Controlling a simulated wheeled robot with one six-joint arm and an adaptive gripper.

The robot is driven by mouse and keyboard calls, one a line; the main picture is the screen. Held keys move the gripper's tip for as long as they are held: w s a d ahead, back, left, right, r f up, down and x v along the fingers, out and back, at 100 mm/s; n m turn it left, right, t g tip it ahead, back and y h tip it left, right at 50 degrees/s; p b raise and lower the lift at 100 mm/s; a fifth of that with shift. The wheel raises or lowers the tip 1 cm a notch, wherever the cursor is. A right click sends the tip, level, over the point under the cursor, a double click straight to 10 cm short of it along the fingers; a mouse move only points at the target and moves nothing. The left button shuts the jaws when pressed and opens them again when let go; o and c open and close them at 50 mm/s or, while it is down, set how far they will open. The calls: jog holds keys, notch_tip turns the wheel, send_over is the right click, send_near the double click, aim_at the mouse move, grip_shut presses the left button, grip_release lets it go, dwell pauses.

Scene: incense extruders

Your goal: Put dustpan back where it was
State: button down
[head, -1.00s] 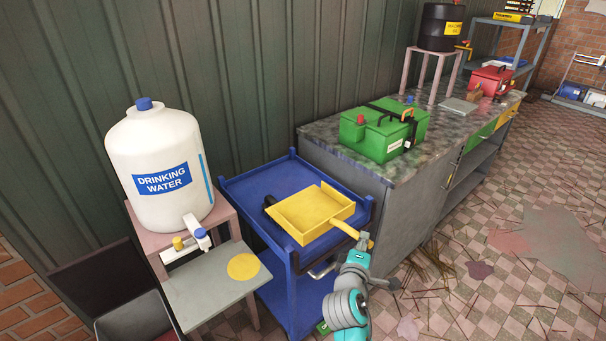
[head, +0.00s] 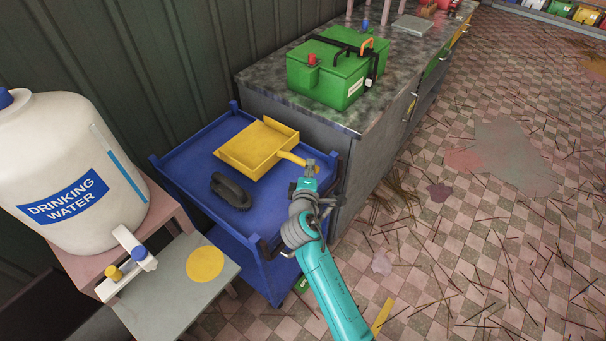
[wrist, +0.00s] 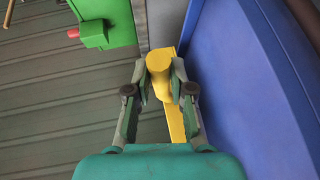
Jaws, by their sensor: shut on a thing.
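The yellow dustpan (head: 256,149) is over the top tray of the blue cart (head: 178,181), its pan toward the back and its handle (head: 292,158) toward me. I cannot tell whether the pan touches the tray. My gripper (head: 308,172) is shut on the handle at the cart's front right corner. In the wrist view the handle (wrist: 160,75) lies between the two fingers of my gripper (wrist: 161,92), with the blue cart (wrist: 235,80) to the right.
A black brush (head: 231,191) lies on the tray in front of the pan. A grey workbench with a green box (head: 338,72) stands right of the cart. A white drinking water jug (head: 75,170) is on a stand at left.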

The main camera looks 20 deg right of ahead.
jog(key=shift+f, duration=2.2)
jog(key=c, duration=1)
grip_release()
jog(key=shift+f, duration=0.15)
jog(key=v, duration=1.2)
jog(key=shift+r, duration=0.25)
jog(key=shift+s+f, duration=0.1)
